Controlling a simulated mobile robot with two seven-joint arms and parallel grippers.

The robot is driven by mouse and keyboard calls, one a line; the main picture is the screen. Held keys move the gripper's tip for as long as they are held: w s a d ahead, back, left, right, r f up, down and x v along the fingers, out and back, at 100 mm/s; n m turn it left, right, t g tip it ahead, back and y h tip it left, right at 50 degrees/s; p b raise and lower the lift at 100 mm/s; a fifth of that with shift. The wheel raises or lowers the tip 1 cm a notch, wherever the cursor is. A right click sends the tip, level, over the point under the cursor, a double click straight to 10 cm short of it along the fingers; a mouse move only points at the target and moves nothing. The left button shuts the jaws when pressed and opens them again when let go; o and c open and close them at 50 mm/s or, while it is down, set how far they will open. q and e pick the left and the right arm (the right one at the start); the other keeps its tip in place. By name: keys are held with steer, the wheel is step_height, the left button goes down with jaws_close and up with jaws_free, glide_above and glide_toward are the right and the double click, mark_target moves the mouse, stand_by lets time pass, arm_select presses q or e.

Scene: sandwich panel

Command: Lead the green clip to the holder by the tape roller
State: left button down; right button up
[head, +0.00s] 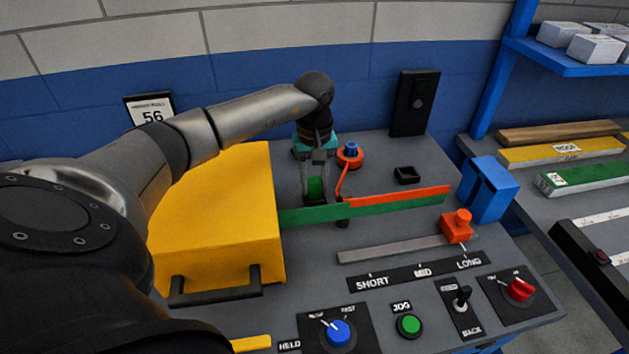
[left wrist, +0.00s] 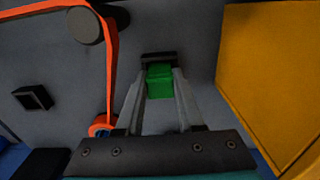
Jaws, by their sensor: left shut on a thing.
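My left gripper (head: 316,182) points down beside the yellow housing and is shut on the green clip (head: 315,188). In the left wrist view the clip (left wrist: 159,84) sits between the fingertips, with a black piece (left wrist: 158,58) directly beyond it. I cannot tell whether that piece is a holder or part of the clip. The dark tape roller (left wrist: 86,26) is close to the clip, with orange tape (left wrist: 112,65) bent around it. The tape (head: 341,181) comes from an orange and blue reel (head: 350,155). A small black open box (head: 406,175) stands to the right. My right gripper is out of view.
A long green strip (head: 310,214) runs from the yellow housing (head: 215,230) to the right, with orange tape along it. A blue block (head: 488,190) stands at its right end. An orange slider (head: 457,226), a knob panel and a green button (head: 409,324) are in front.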

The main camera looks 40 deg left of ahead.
arm_select(q)
steer(key=shift+c, duration=2.2)
jaws_free()
step_height(320, 180, up, 7)
steer(key=p, duration=0.5)
steer(key=shift+r, duration=0.1)
steer(key=shift+s, duration=0.1)
